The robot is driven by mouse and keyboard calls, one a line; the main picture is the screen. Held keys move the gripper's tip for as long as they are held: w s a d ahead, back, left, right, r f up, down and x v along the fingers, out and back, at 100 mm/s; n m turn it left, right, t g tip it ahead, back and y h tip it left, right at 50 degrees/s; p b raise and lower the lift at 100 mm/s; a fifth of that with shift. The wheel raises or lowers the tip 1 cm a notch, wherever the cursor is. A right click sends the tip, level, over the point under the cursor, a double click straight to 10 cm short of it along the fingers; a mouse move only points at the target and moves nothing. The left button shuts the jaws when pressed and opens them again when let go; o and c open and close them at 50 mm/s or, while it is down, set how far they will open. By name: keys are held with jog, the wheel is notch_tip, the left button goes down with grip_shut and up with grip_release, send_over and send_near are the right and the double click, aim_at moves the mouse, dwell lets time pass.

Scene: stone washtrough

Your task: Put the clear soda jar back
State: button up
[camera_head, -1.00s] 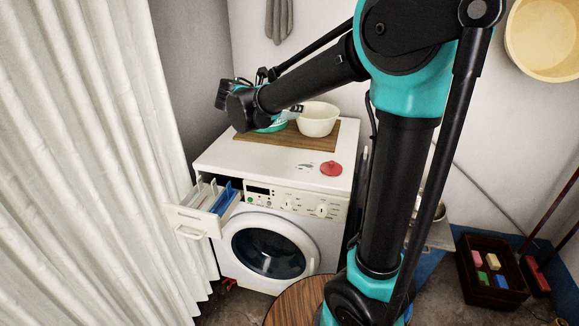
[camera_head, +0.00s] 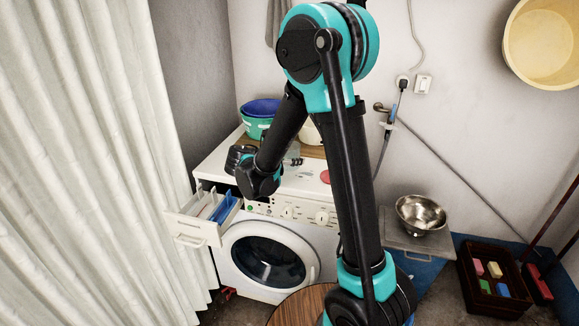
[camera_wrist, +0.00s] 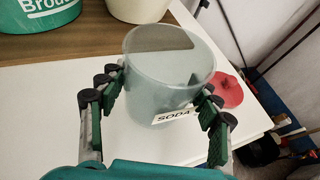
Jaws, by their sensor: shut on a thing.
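The clear soda jar (camera_wrist: 160,70) is a see-through, open-topped tub with a white SODA label, upright in the wrist view. My gripper (camera_wrist: 163,95) has its fingers shut on the jar's two sides. The jar is over the white washing machine top (camera_wrist: 45,110), by the front edge of the wooden board; I cannot tell whether it touches the top. In the head view my gripper (camera_head: 291,161) is above the machine, partly hidden by my arm, and the jar is hard to make out. A red lid (camera_wrist: 230,90) lies to the jar's right.
A green tub with a blue basin (camera_head: 261,118) and a cream bowl (camera_wrist: 137,8) stand on the wooden board (camera_wrist: 75,40) behind. The detergent drawer (camera_head: 196,228) is pulled out at the machine's front left. A steel bowl (camera_head: 421,213) sits on the right.

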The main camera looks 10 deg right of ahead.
jog(key=shift+f, duration=1.75)
jog(key=o, duration=1.3)
jog(key=shift+f, duration=0.1)
jog(key=shift+s+a+r, duration=0.1)
jog(key=shift+a+r, duration=0.05)
jog(key=shift+r, duration=0.1)
jog(key=v, duration=1.1)
jog(key=shift+s+a, duration=0.25)
